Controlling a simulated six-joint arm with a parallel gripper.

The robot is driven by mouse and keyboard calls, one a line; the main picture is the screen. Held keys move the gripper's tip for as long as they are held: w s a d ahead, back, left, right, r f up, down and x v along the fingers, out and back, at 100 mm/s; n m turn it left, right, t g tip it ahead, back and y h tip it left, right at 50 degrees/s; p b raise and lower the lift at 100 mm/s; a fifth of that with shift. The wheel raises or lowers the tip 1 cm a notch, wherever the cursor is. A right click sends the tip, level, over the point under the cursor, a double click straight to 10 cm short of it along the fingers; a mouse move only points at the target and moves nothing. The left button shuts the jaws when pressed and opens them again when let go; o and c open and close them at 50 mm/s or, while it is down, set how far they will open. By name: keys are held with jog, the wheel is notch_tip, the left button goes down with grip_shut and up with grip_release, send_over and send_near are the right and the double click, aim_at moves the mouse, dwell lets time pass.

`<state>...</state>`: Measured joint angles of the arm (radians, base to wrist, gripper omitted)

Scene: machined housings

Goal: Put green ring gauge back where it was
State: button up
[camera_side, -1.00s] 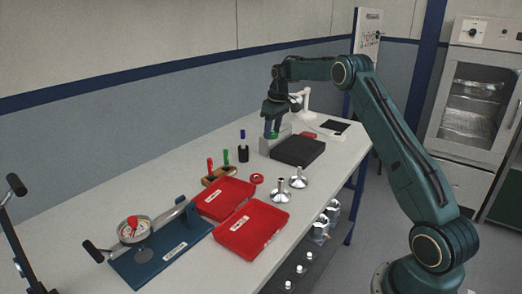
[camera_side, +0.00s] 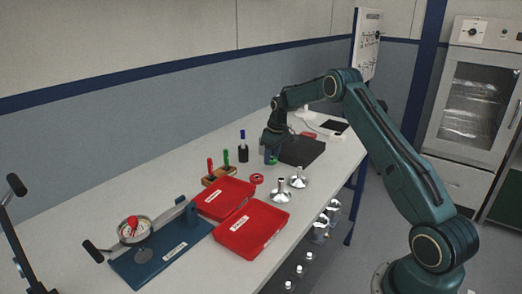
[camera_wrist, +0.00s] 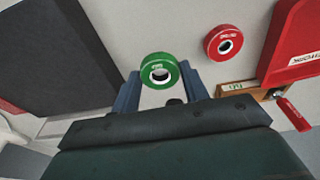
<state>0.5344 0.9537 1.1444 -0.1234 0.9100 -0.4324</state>
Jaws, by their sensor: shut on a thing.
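A green ring gauge (camera_wrist: 158,59) is held between the two fingertips of my gripper (camera_wrist: 158,76) in the wrist view; its open hole faces the camera. In the side view the green ring (camera_side: 272,161) shows low at the tip of my gripper (camera_side: 271,157), beside the left edge of the dark slab. It is close to the table top; I cannot tell whether it touches. A red ring gauge (camera_side: 257,179) lies on the table in front of it, and it also shows in the wrist view (camera_wrist: 213,43), apart from the green one.
The dark slab (camera_side: 305,152) stands just right of my gripper. A wooden holder (camera_side: 210,181) with red and green handled gauges, red trays (camera_side: 252,240) and two metal parts (camera_side: 280,194) stand nearer the camera. Bare table lies around the red ring.

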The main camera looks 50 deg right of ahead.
aim_at(271, 170)
jog(key=shift+f, duration=1.55)
jog(key=shift+f, duration=0.15)
jog(key=o, duration=1.1)
jog(key=r, duration=0.4)
jog(key=s+r, duration=0.1)
jog(key=r, duration=0.7)
jog(key=shift+s+r, duration=0.1)
jog(key=shift+s, duration=0.3)
